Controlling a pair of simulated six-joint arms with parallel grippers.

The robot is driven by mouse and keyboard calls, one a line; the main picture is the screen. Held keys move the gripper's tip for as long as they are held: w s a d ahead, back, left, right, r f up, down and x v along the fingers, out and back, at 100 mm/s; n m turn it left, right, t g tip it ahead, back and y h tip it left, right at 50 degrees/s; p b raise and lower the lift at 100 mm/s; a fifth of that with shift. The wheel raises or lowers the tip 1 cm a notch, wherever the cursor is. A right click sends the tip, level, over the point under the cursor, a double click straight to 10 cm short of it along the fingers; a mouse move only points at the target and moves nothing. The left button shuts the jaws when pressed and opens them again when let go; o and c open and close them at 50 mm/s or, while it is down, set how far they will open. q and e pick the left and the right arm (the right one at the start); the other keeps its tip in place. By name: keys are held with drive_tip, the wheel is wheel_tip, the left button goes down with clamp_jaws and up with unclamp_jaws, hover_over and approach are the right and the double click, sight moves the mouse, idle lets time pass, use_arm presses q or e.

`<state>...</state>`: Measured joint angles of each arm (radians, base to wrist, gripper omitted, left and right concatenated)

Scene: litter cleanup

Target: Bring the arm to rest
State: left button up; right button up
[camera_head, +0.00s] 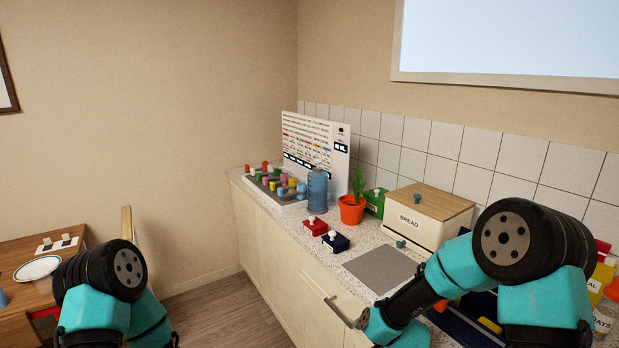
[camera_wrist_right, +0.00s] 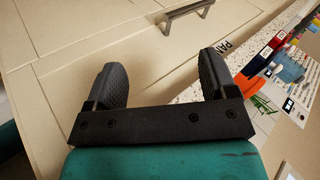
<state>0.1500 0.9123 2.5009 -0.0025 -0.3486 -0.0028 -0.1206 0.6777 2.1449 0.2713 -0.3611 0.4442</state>
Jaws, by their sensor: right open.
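My right arm (camera_head: 450,275) comes in from the right in the head view and bends down over the counter's front edge. Its gripper (camera_wrist_right: 162,78) shows in the right wrist view, with two dark ribbed fingers wide apart and nothing between them. Behind the fingers is a cream cabinet front, with a metal handle at the top of that view. The right fingertips cannot be made out in the head view. My left arm (camera_head: 105,290) is folded at the lower left, and its gripper is out of frame.
The cabinet handle (camera_head: 338,312) is close to my right wrist. The counter holds a grey mat (camera_head: 380,268), a bread box (camera_head: 425,218), a potted plant (camera_head: 352,209), a blue bottle (camera_head: 317,190) and small red and dark blue boxes. A wooden table with a plate (camera_head: 37,268) stands left. Floor between is clear.

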drive_tip(key=s+d+f+n+g, duration=0.2)
drive_tip(key=s+f, duration=0.6)
drive_tip(key=s, duration=0.4)
drive_tip(key=s+d+f+n+g, duration=0.3)
drive_tip(key=s+f, duration=0.6)
drive_tip(key=s, duration=0.3)
drive_tip(key=shift+s+d+f+n+g+y, duration=0.2)
drive_tip(key=shift+s+n+g+y, duration=0.1)
drive_tip(key=shift+n+g, duration=0.55)
